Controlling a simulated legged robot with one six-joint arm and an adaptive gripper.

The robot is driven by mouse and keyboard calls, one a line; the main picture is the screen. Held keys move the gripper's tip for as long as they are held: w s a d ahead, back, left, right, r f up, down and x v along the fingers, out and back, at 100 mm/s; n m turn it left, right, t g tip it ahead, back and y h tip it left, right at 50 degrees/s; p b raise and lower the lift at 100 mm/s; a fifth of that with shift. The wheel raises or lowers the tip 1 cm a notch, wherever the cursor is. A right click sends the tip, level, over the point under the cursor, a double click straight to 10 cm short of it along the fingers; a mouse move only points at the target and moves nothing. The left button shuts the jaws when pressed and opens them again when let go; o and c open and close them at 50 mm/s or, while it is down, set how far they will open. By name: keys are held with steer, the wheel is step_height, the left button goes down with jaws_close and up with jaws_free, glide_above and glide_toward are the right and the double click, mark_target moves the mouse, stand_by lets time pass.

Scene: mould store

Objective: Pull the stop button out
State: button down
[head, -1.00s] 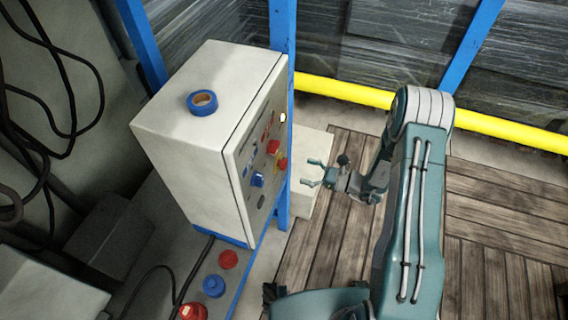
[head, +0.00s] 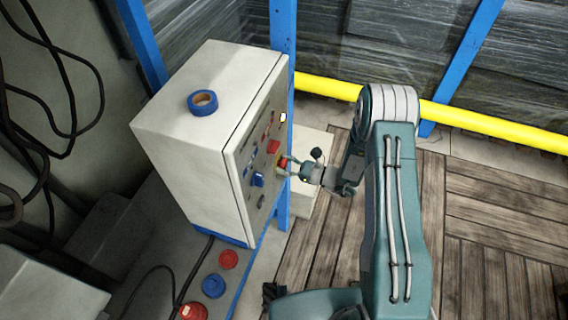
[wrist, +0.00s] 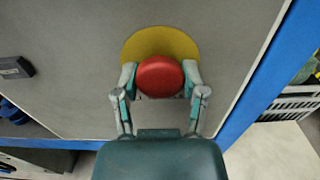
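The stop button is a red mushroom head (wrist: 160,76) on a yellow round plate (wrist: 160,43), seen in the wrist view on the grey panel of a control box. In the head view the button (head: 282,161) shows at the right side of the box front, partly covered by my gripper. My gripper (wrist: 160,80) has one finger on each side of the red head, and both fingertips appear to touch its edges. In the head view my gripper (head: 285,166) reaches the panel from the right. The button's stem is hidden behind its head.
The control box (head: 190,140) has a blue tape roll (head: 202,101) on top. Another red control (head: 273,146) and a blue knob (head: 257,179) sit near the stop button. A blue post (head: 283,25) and a yellow rail (head: 500,128) stand behind. The wooden floor at right is clear.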

steer(key=shift+s+d, duration=0.1)
steer(key=shift+d, duration=0.4)
steer(key=shift+c, duration=0.6)
jaws_free()
steer(key=shift+d, duration=0.1)
steer(key=v, duration=1.2)
